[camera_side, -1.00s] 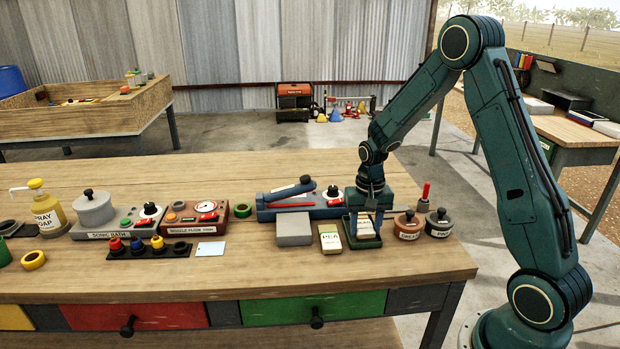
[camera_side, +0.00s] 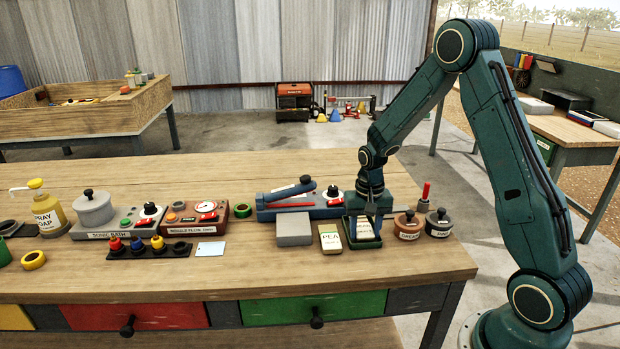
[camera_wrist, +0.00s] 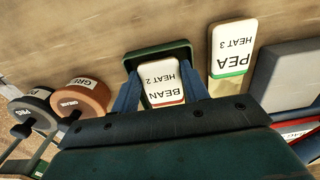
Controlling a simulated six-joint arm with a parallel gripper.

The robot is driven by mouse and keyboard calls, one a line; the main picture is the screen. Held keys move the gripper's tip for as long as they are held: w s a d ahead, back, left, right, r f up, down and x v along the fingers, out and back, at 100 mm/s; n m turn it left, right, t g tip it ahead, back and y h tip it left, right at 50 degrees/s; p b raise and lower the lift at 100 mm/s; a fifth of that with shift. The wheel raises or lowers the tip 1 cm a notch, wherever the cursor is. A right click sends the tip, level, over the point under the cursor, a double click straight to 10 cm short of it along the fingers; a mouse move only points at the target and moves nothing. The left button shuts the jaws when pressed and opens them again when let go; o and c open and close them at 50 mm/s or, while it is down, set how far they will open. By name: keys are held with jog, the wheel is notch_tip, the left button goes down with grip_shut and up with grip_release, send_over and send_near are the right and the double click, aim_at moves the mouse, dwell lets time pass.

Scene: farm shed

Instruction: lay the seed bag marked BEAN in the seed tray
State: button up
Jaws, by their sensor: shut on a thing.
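The BEAN seed bag (camera_wrist: 162,80), white with a red stripe and HEAT 2 on its label, is between the two fingers of my gripper (camera_wrist: 160,92). My gripper (camera_side: 368,208) is shut on it, pointing down. The dark green seed tray (camera_wrist: 158,50) lies beneath, and the bag is within its outline. In the side view the bag (camera_side: 364,229) shows inside the tray (camera_side: 364,245), partly behind the fingers. I cannot tell whether it touches the tray floor.
The PEA bag (camera_side: 330,239), with a green stripe, lies just left of the tray. A grey block (camera_side: 294,232) is beyond it. The brown GREASE pot (camera_side: 408,226) and a dark pot (camera_side: 439,223) stand close on the right. A blue device (camera_side: 300,205) is behind.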

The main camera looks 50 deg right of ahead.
jog(key=shift+f, duration=0.4)
jog(key=o, duration=0.8)
jog(key=shift+o, duration=0.2)
jog(key=shift+r, duration=0.1)
notch_tip(320, 180, up, 14)
jog(key=shift+f, duration=0.2)
jog(key=shift+r, duration=0.1)
